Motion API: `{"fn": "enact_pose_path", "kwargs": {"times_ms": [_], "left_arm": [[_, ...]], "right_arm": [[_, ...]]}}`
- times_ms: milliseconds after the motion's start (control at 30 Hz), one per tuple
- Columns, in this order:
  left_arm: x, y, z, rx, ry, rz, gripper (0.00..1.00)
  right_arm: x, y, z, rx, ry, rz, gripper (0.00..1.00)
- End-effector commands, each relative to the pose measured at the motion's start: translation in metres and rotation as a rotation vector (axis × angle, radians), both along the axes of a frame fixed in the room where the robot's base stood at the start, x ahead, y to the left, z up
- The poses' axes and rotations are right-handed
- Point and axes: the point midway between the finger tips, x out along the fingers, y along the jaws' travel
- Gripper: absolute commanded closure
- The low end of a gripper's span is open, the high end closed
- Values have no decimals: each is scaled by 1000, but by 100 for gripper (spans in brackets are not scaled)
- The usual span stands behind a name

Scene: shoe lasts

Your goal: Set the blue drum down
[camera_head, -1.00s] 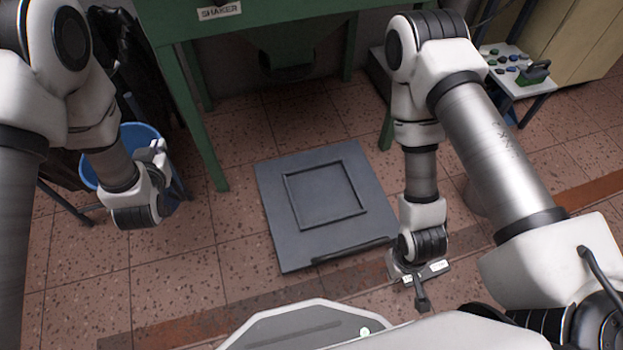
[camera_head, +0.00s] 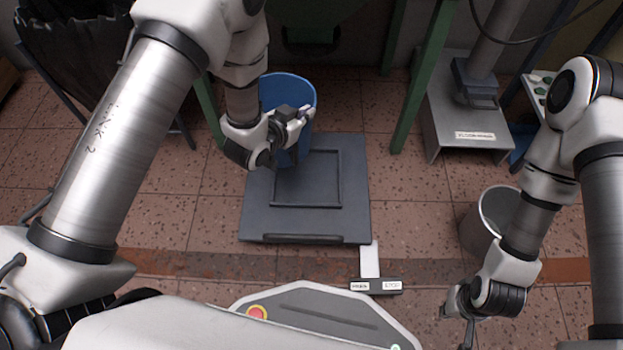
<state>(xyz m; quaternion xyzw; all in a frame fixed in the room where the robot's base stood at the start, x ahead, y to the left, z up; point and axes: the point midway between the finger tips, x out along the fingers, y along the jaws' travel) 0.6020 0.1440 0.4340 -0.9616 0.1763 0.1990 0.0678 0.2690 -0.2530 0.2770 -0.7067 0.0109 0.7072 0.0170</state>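The blue drum (camera_head: 304,97) is upright and open-topped, in the upper middle of the head view. My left gripper (camera_head: 299,118) is at its near rim and appears shut on it; the gripper and wrist hide part of the drum's front. The drum's lower part overlaps the back left of the raised square frame on a dark grey floor plate (camera_head: 257,215). I cannot tell whether its base touches the plate. My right gripper (camera_head: 456,318) is low at the right, away from the drum, and its fingers are too unclear to judge.
A metal bucket (camera_head: 484,225) stands right of the plate, near my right forearm. A grey bench machine (camera_head: 470,125) and green frame legs (camera_head: 424,80) stand behind. A small sign post (camera_head: 375,285) is at the plate's front right corner. Floor left of the plate is clear.

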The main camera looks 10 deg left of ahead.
Motion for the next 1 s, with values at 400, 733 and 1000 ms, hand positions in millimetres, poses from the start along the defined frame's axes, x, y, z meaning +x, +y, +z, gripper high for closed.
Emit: {"fn": "enact_pose_path", "kwargs": {"times_ms": [400, 733, 1000], "left_arm": [[-28, -47, -52, -12, -18, -377, 100], [-30, -48, -108, -11, -20, -389, 100], [-29, -48, -153, -12, -20, -388, 100]], "right_arm": [[0, 0, -22, 0, 0, 0, 100], [0, 0, -53, 0, 0, 0, 100], [1, 0, -78, 0, -2, -4, 100]]}}
